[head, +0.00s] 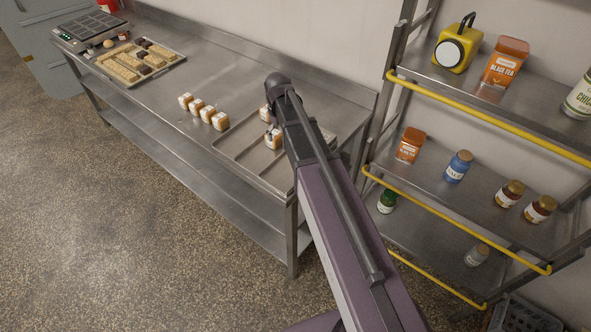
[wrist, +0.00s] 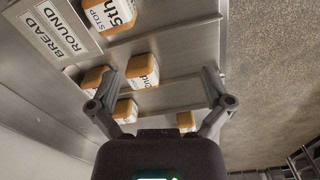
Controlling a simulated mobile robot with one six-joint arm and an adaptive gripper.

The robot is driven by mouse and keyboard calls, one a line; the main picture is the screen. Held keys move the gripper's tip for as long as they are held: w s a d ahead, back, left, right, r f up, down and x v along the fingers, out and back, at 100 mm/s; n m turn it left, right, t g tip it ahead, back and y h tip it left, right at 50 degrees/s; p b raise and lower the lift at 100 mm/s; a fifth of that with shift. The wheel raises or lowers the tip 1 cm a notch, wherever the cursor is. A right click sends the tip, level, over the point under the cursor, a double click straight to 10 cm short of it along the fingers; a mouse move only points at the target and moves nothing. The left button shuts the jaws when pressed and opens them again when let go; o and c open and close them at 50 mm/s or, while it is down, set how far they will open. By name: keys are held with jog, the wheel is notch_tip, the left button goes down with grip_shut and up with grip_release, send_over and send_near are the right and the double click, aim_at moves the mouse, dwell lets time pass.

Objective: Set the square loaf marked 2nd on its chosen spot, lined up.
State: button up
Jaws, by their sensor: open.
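In the wrist view a square loaf with a brown top (wrist: 142,68) has a white label ending in "nd"; the rest of its mark is hard to read. It stands between the fingertips of my gripper (wrist: 160,76), nearer the left finger, with a wide gap on the right. The fingers are spread and I see no grip on it. In the head view a loaf (head: 273,138) shows on the divided metal tray (head: 235,150) beside my gripper, which is mostly hidden by my arm. I cannot tell which mark that loaf bears, nor the chosen spot.
In the wrist view a loaf marked "5th" (wrist: 112,17) and other loaves (wrist: 125,110) (wrist: 187,119) stand near a "BREAD ROUND" sign (wrist: 55,38). In the head view several loaves (head: 207,113) stand in a row left of the tray. A yellow-railed shelf (head: 450,190) stands right.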

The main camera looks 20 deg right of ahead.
jog(key=s+m, duration=0.4)
jog(key=s, duration=1.4)
jog(key=shift+d, duration=0.15)
